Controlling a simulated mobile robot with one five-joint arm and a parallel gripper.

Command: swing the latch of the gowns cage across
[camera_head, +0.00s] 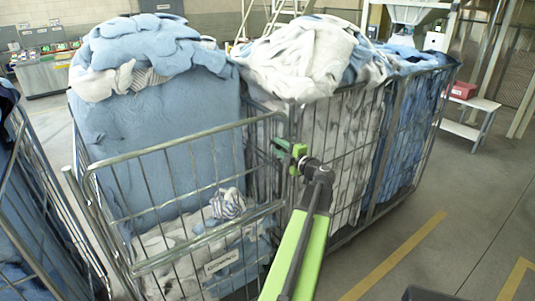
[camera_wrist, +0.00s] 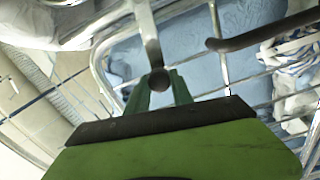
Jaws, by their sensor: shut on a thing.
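The gowns cage (camera_head: 180,152) is a grey wire cage with blue and white cloth inside. My gripper (camera_head: 284,149) is at the cage's front right corner post. In the wrist view, its green fingers (camera_wrist: 158,90) are shut on the round end of a grey metal bar, the latch (camera_wrist: 148,35). In the head view the latch is too small and covered to make out. I cannot tell whether it lies across the opening.
Another wire cage piled with white and blue cloth (camera_head: 310,58) stands close on the right. A cage with dark blue cloth (camera_head: 20,225) stands at the left edge. Floor at right is clear.

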